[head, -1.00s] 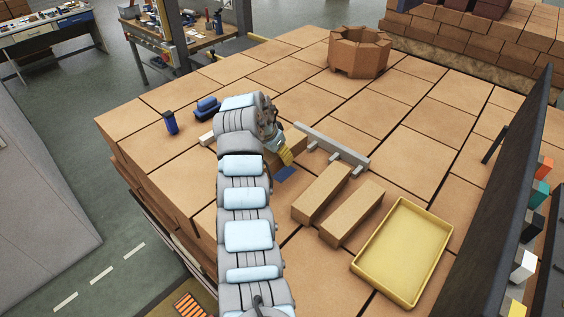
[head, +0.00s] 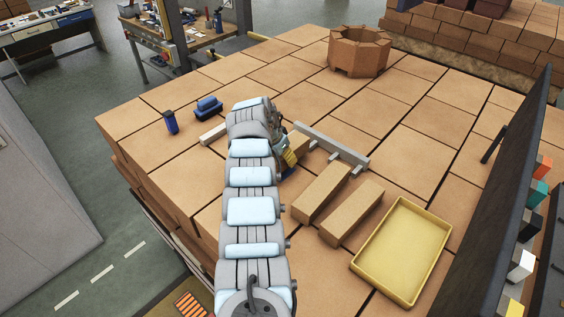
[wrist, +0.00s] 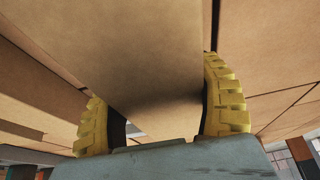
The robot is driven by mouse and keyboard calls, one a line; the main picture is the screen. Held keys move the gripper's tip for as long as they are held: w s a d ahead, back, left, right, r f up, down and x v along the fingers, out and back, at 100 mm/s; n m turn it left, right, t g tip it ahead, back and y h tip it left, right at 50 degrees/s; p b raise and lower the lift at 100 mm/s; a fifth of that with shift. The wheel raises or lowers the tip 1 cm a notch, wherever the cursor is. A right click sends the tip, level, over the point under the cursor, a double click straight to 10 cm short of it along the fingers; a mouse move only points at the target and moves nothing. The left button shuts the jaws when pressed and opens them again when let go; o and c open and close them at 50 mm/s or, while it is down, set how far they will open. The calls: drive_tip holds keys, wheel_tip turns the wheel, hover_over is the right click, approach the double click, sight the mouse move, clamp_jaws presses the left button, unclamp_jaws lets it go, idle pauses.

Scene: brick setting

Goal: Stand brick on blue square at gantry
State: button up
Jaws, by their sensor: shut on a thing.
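My gripper (head: 289,157) has yellow ribbed fingers and is beside the left end of the grey gantry bar (head: 335,147). In the wrist view, the tan brick (wrist: 150,62) lies between the two yellow fingers, and the gripper is shut on it. In the head view, my arm and gripper cover most of the brick (head: 297,141); I cannot tell whether it touches the surface below. The blue square is hidden or nearly hidden behind my gripper and arm now.
Two long tan bricks (head: 321,191) (head: 352,213) lie right of my arm, near a yellow tray (head: 399,252). An octagonal brick ring (head: 359,51) is at the back. A dark panel (head: 505,190) rises at right.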

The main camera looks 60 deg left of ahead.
wheel_tip(320, 180, down, 2)
drive_tip(key=shift+s+d+f, duration=0.1)
drive_tip(key=shift+s+f, duration=0.05)
drive_tip(key=shift+f, duration=0.1)
drive_tip(key=shift+f, duration=0.25)
drive_tip(key=o, duration=1.2)
drive_tip(key=shift+o, duration=0.2)
drive_tip(key=shift+r, duration=0.1)
